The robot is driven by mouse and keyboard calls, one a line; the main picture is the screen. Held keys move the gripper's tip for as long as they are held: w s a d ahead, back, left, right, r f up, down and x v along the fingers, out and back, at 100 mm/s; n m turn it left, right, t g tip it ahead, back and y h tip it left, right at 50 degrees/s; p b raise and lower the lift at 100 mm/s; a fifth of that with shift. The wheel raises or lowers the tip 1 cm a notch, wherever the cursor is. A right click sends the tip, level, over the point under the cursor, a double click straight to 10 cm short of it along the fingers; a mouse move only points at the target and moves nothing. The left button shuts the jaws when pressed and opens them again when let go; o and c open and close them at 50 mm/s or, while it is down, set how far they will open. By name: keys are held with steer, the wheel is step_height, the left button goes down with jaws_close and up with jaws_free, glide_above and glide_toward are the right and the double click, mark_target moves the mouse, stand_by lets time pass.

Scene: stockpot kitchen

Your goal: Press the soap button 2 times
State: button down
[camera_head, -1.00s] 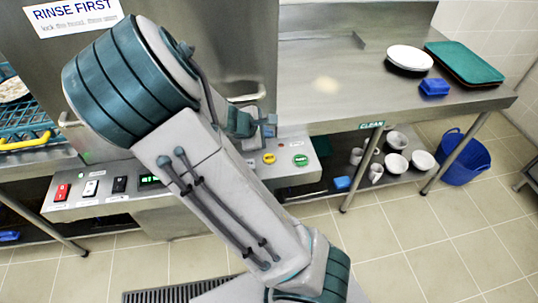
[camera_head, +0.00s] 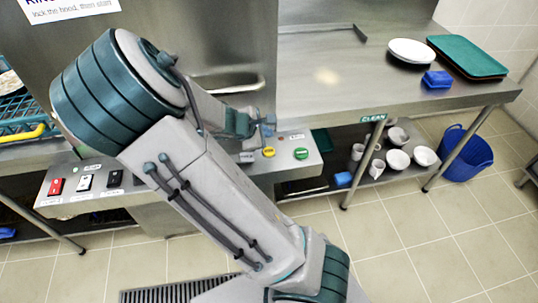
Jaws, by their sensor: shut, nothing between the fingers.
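The control panel (camera_head: 225,176) runs along the front of the steel machine. At its right part are a grey button (camera_head: 246,157), a yellow button (camera_head: 268,152) and a green button (camera_head: 300,153). Their labels are too small to read, so I cannot tell which is the soap button. My gripper (camera_head: 268,130) is shut and empty, just above the yellow button in the picture. I see a gap between them and no contact. My arm hides the middle of the panel.
Red (camera_head: 55,187), white (camera_head: 86,182) and black (camera_head: 115,178) switches sit at the panel's left. A hood handle (camera_head: 228,84) is behind my arm. On the right counter are white plates (camera_head: 411,51), a blue block (camera_head: 437,79) and a green tray (camera_head: 468,56).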

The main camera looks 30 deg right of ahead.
mark_target(266, 152)
steer(key=shift+f+b, duration=1.7)
steer(key=shift+f, duration=0.8)
steer(key=shift+f+b, duration=0.4)
steer(key=shift+b, duration=0.05)
steer(key=shift+f+b, duration=0.45)
stand_by(0.5)
steer(key=shift+r, duration=0.1)
steer(key=shift+r+p, duration=0.75)
steer(key=shift+r, duration=0.05)
step_height(266, 152, up, 5)
steer(key=p, duration=0.4)
